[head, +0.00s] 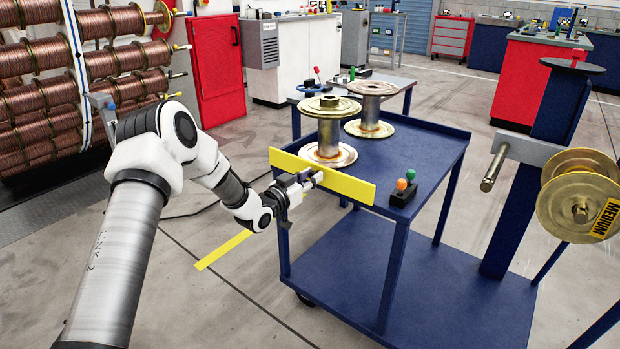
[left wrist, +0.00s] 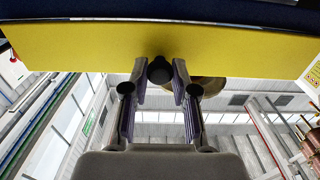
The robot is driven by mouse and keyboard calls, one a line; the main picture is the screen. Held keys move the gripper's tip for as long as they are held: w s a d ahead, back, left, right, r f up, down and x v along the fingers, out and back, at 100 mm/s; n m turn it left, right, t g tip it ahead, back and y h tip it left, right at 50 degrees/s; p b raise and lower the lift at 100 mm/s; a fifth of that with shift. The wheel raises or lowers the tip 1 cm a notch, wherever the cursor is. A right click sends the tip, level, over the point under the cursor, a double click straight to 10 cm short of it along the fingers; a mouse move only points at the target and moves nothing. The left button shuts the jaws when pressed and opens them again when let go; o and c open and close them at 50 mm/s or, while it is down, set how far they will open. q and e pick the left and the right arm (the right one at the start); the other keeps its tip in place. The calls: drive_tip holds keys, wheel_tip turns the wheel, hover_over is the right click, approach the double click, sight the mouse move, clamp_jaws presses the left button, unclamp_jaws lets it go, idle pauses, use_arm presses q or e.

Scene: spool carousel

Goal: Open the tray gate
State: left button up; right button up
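The yellow tray gate (head: 348,185) stands as a flat bar across the near-left edge of the blue cart's top tray (head: 424,158). My left gripper (head: 313,179) is at the outer face of the gate. In the left wrist view the gate (left wrist: 80,45) spans the top of the picture, and a dark round knob (left wrist: 160,70) sits at its lower edge. The exact contact is small and partly hidden. My right gripper is not in view.
A near spool (head: 328,130) and a far spool (head: 371,105) stand on the tray behind the gate. A small box with orange and green buttons (head: 403,194) sits near the front edge. A spool marked MEDIUM (head: 580,190) hangs at the right.

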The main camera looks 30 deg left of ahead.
use_arm(q)
clamp_jaws()
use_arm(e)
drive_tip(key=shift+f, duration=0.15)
